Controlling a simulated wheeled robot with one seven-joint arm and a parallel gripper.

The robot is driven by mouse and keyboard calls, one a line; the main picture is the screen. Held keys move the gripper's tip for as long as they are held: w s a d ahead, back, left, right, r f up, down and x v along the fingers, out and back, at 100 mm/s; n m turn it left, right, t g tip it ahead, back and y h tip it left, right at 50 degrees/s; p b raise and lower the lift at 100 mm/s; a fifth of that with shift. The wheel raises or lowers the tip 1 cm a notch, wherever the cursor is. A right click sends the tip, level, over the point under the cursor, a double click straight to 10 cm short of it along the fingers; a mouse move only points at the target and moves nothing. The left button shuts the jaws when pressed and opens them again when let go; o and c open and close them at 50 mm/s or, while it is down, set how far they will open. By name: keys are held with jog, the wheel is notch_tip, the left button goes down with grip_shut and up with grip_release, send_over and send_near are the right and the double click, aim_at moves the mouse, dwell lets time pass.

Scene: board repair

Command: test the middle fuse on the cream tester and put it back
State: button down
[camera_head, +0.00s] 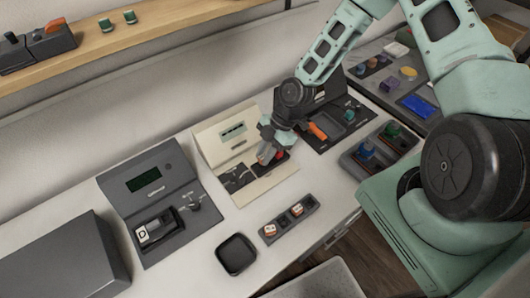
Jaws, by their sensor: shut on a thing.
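The cream tester (205,146) stands in the middle of the white bench, with a small display on its sloped back and black parts on its base. My gripper (268,157) is low over the right part of that base, shut on a small reddish piece that looks like the middle fuse. My fingers hide most of it, so I cannot tell whether it touches the socket. The dark fuse strip (282,222) lies in front of the tester. A fuse sits in its left place (270,231) and another in its right place (297,209). The middle place is empty.
A dark grey tester (143,187) stands to the left, and a black unit with an orange handle (317,131) to the right. A small black tray (236,254) lies in front. A grey box (65,262) fills the lower left. A wooden shelf (160,20) runs behind.

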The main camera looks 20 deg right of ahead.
jog(key=shift+f+b, duration=0.8)
jog(key=shift+f, duration=0.25)
dwell(1.4)
jog(key=c, duration=0.9)
grip_release()
jog(key=shift+c, duration=0.2)
jog(key=shift+r+p, duration=0.35)
jog(key=shift+r, duration=0.15)
jog(key=shift+r+p, duration=0.75)
jog(key=shift+r, duration=0.3)
jog(key=shift+r, duration=0.1)
jog(key=shift+r+p, duration=2.25)
jog(key=shift+r, duration=0.65)
